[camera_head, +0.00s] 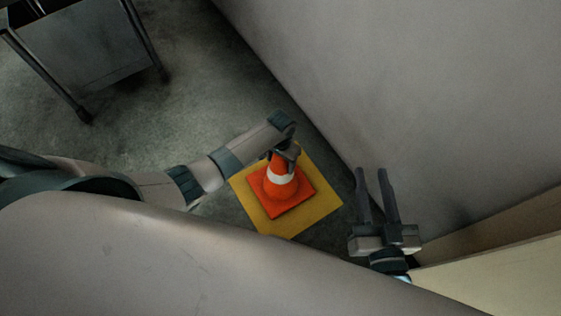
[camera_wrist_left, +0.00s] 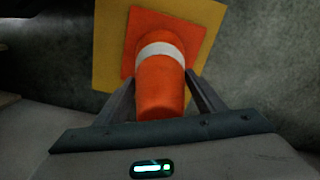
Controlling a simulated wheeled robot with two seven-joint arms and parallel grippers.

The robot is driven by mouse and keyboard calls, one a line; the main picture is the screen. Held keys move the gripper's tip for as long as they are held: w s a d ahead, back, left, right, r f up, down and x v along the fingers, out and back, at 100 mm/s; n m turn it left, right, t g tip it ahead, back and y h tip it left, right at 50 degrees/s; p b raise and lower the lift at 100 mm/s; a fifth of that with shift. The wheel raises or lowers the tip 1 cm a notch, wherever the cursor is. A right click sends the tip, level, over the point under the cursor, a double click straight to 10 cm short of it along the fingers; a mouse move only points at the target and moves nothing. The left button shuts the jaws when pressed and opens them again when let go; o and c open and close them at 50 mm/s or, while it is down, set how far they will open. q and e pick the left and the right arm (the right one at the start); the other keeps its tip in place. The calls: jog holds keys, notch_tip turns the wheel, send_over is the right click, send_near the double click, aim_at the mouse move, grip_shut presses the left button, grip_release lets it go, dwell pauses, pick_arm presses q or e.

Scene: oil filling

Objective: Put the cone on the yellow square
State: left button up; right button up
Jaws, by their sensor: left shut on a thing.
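The orange cone (camera_head: 283,186) with a white band and a square orange base stands upright over the yellow square (camera_head: 323,169) on the floor. Its base appears within the square's outline; I cannot tell whether it touches. My left gripper (camera_head: 284,153) is shut on the top of the cone. In the left wrist view the cone (camera_wrist_left: 161,78) sits between the two fingers of the left gripper (camera_wrist_left: 160,92), with the yellow square (camera_wrist_left: 109,50) behind its base. My right gripper (camera_head: 376,183) is open and empty, to the right of the square.
A grey wall (camera_head: 420,90) runs diagonally just beyond the square, close to both grippers. A metal-legged table (camera_head: 90,50) stands at the upper left. A beige panel (camera_head: 500,255) is at the lower right. Grey floor (camera_head: 200,100) is free between table and square.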

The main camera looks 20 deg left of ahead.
jog(key=shift+r, duration=0.1)
pick_arm(q)
jog(key=o, duration=2)
jog(key=shift+r, duration=0.15)
jog(key=shift+r, duration=0.15)
jog(key=shift+r+p, duration=0.4)
jog(key=shift+r, duration=0.2)
notch_tip(320, 180, up, 10)
jog(key=p, duration=0.3)
jog(key=shift+f, duration=0.25)
jog(key=shift+r, duration=0.4)
pick_arm(e)
jog(key=s+d+f+g+h, duration=0.1)
jog(key=s+d+f+g, duration=0.1)
jog(key=s+f+g, duration=0.1)
jog(key=s+d+f+g+h, duration=0.1)
jog(key=s+d+f+g, duration=0.1)
jog(key=f+g, duration=0.3)
jog(key=shift+s+d+f+m+h, duration=0.3)
jog(key=shift+s+f, duration=0.25)
jog(key=shift+f, duration=1.2)
